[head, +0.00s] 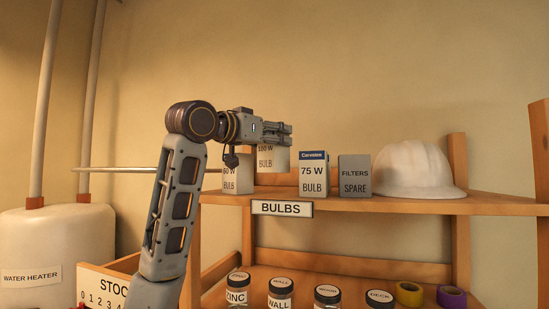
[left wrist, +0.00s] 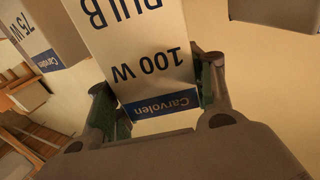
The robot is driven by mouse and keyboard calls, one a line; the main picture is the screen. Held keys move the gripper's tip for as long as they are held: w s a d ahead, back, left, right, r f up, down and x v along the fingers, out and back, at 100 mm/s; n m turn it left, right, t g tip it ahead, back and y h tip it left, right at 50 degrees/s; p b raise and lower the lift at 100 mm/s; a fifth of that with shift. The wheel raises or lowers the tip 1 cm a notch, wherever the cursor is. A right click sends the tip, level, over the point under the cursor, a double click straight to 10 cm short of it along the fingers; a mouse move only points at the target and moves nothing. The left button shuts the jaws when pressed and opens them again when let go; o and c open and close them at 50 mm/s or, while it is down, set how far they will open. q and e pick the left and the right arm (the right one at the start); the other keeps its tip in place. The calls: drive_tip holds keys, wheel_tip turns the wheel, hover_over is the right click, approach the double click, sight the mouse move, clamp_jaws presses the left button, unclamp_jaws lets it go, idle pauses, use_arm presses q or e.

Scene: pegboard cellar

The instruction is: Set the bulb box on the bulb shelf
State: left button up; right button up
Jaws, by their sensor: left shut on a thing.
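My left gripper (head: 281,136) is shut on the white 100 W bulb box (head: 272,161), with its fingers around the box's upper part. In the left wrist view the 100 W box (left wrist: 140,50) shows between both fingers. My right gripper is not in view.
A grey spare filters box (head: 354,176) and a white hard hat (head: 416,170) stand further right on the same shelf. Several jars and tape rolls (head: 409,294) sit on the level below. A water heater (head: 55,245) stands at the left, with a pipe (head: 140,170) running toward the shelf.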

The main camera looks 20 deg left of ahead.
sight(266, 156)
use_arm(q)
drive_tip(key=shift+f, duration=0.5)
drive_tip(key=shift+f, duration=0.1)
drive_tip(key=shift+f+p, duration=0.35)
drive_tip(key=shift+f, duration=1.6)
drive_tip(key=shift+f, duration=0.15)
drive_tip(key=o, duration=1)
drive_tip(key=shift+o, duration=0.2)
